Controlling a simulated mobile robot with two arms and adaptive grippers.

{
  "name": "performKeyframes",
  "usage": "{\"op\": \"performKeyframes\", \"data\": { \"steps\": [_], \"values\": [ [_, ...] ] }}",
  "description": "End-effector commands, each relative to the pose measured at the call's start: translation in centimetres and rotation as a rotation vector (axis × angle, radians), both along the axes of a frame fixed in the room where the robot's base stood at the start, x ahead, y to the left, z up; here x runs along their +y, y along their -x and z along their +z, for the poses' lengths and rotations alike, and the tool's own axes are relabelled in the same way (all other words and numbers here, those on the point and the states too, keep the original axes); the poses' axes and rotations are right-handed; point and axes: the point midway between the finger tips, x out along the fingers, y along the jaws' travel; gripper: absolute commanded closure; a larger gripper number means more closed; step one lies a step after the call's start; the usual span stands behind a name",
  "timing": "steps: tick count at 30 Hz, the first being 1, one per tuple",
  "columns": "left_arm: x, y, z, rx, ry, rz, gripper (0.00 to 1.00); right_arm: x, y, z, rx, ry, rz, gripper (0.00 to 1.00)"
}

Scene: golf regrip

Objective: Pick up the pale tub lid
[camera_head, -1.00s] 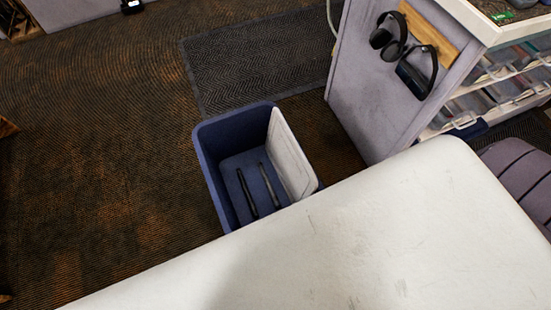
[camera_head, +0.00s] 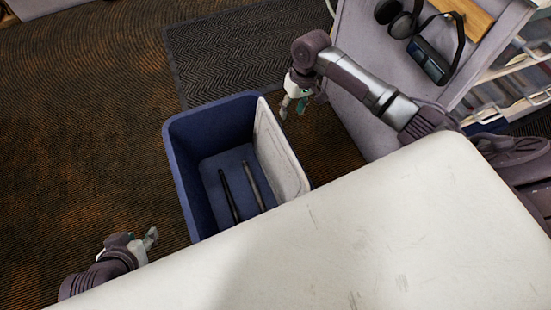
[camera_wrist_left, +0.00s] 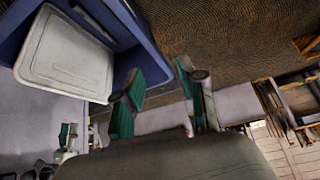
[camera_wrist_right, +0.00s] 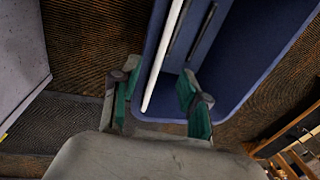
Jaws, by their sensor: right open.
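The pale tub lid (camera_head: 281,150) stands on edge inside the blue tub (camera_head: 180,170), leaning along its right wall. The left wrist view shows the lid's broad face (camera_wrist_left: 65,58); the right wrist view shows its thin edge (camera_wrist_right: 166,52). My right gripper (camera_head: 293,106) is open and empty, beyond the tub's far right corner, apart from the lid. In the right wrist view the lid's edge appears between the fingers (camera_wrist_right: 157,95), some distance ahead. My left gripper (camera_head: 147,241) is open and empty, left of the tub and near the table edge.
A white table (camera_head: 340,235) fills the foreground and hides the tub's near side. A grey cabinet with headphones (camera_head: 400,20) stands behind my right arm. Open floor lies left of the tub.

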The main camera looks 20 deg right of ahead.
Motion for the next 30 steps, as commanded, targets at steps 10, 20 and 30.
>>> {"op": "performKeyframes", "data": {
  "steps": [10, 20, 30],
  "values": [
    [-1.6, -4.4, 2.7, -0.27, 0.058, -0.02, 0.6, 0.3, -0.1, -3.0, 0.012, 0.0, -0.006, 0.55],
    [-3.5, -8.6, 8.0, -0.633, 0.143, -0.045, 0.6, 1.0, -0.1, -6.9, 0.01, -0.001, -0.005, 0.55],
    [-4.2, -9.7, 10.9, -0.796, 0.183, -0.054, 0.6, 1.3, -0.1, -8.4, 0.008, 0.0, -0.005, 0.55]
  ]
}}
